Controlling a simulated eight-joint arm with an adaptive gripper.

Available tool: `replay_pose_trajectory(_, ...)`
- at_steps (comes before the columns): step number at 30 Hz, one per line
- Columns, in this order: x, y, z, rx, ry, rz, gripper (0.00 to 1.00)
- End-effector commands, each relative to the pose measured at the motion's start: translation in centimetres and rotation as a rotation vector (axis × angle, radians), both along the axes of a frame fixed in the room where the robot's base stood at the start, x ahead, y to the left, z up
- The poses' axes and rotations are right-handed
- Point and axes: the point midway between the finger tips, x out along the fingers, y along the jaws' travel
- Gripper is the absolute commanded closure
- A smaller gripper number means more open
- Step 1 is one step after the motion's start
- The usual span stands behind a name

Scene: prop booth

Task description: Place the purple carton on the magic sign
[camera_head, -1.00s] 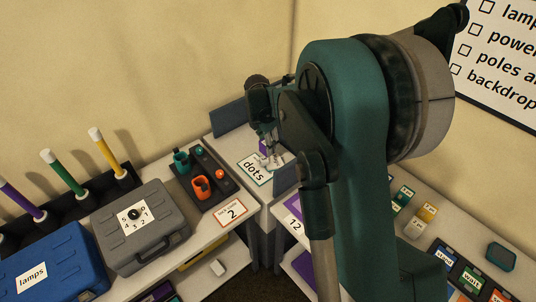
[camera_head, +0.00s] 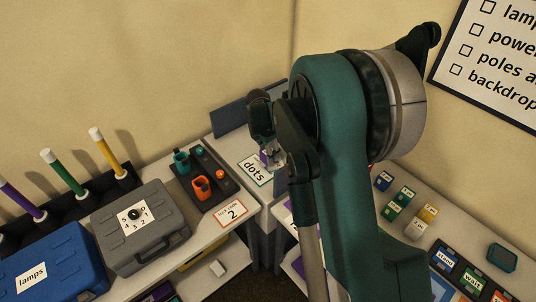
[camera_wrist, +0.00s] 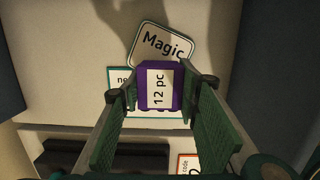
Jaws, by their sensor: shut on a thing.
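The purple carton (camera_wrist: 158,88), with a white "12 pc" label, sits between the two fingers of my gripper (camera_wrist: 158,98) in the wrist view. My gripper is shut on it. The white Magic sign (camera_wrist: 165,43) lies tilted just beyond the carton, and the carton overlaps its lower edge in this view. I cannot tell whether they touch. In the head view my gripper (camera_head: 270,160) is over the back corner table, with a bit of the purple carton (camera_head: 264,158) showing. The Magic sign is hidden there behind my arm.
A teal-edged sign (camera_wrist: 117,76) lies partly under the carton's view; the head view shows a "dots" sign (camera_head: 255,170) there. Dark upright panels (camera_head: 232,118) border the corner table. A dark tray (camera_head: 207,178) with orange and teal pieces stands to the left.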

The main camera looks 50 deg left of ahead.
Motion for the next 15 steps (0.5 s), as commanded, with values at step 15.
replay_pose_trajectory(15, 0.00, 0.01, -0.35, 0.000, 0.000, 0.000, 0.58)
